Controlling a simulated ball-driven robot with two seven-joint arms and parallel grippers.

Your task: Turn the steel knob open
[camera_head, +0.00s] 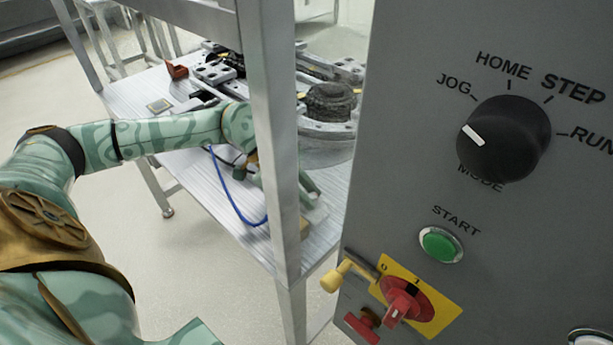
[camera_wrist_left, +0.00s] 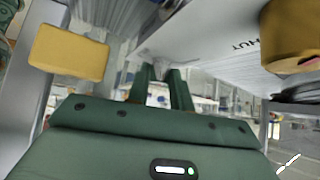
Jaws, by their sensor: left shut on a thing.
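My left arm reaches in behind a metal post in the head view. My left gripper (camera_head: 304,186) shows partly past the post, low over the table. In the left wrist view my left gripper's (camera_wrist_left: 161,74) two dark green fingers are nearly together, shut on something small. Their tips meet a pale grey plate (camera_wrist_left: 215,48), on which the letters "HUT" can be read. The held thing fits the steel knob, but the fingers hide it and its turn angle cannot be read. My right gripper is not in view.
The metal post (camera_head: 270,110) stands before my left forearm. A grey control panel (camera_head: 400,190) with a black mode dial (camera_head: 505,140) fills the right. A yellow block (camera_wrist_left: 68,52) and a brass-coloured cylinder (camera_wrist_left: 290,35) flank the gripper.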

